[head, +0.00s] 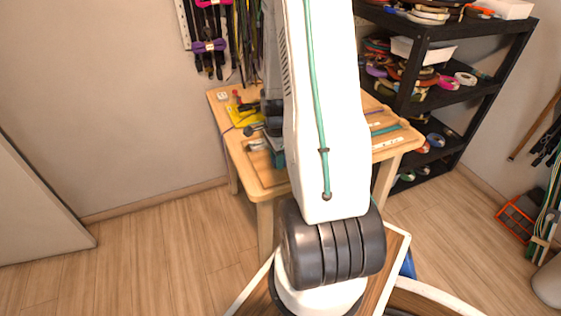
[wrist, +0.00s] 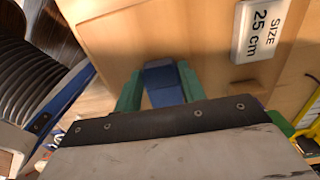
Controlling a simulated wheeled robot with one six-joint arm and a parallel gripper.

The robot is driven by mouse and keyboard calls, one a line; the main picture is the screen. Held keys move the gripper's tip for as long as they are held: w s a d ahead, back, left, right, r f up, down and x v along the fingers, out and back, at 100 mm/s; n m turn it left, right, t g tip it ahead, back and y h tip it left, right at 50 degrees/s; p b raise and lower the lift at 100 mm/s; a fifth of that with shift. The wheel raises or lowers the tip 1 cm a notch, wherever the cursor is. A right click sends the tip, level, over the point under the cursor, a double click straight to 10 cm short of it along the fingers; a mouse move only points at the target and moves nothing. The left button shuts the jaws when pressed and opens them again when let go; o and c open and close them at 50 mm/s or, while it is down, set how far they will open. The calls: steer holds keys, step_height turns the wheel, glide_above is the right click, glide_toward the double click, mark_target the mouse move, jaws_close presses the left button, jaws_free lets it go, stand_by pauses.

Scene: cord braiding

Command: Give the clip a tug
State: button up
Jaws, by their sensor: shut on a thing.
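The clip (wrist: 163,88) shows as a dark blue block in the wrist view, with a wooden board (wrist: 115,35) beyond it. My gripper (wrist: 160,74) has green fingers, one on each side of the clip, and is shut on it. What the clip is fastened to cannot be made out. In the head view my white arm covers the middle of the wooden table (head: 262,190) and hides the clip and most of the gripper.
A white label reading "SIZE 25 cm" (wrist: 258,30) lies on the wood at upper right. Yellow and dark tools (head: 245,115) lie at the table's back left. A black shelf (head: 440,98) with cord rolls stands right. Cords (head: 212,48) hang on the wall.

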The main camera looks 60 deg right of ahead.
stand_by(0.4)
steer(key=o, duration=1.5)
steer(key=shift+d, duration=0.1)
steer(key=shift+r, duration=0.1)
steer(key=shift+r, duration=2.9)
